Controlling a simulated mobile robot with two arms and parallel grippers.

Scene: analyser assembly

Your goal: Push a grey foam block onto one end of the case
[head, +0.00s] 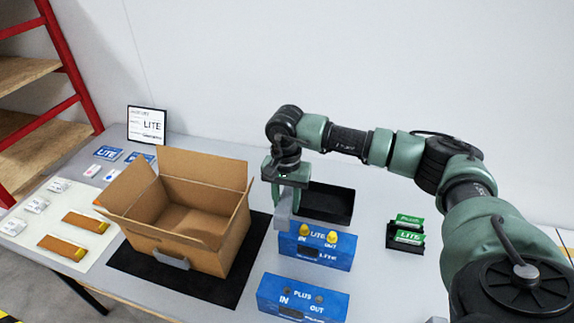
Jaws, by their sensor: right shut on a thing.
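My right gripper (286,190) points down above the left end of the blue LITE case (318,262). It is shut on a grey foam block (283,213), held upright. The block's lower edge is at or just above the case's left end; I cannot tell if they touch. The LITE case has two yellow caps on top, with IN and OUT marks. A second blue case (300,304), marked PLUS, lies nearer the front edge. My left gripper is not in view.
An open cardboard box (206,245) stands on a black mat (130,262), with a grey piece (171,259) at its front. A black tray (328,204) is behind the LITE case. Green cards in a holder (406,238) stand right. Cards and small parts lie left.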

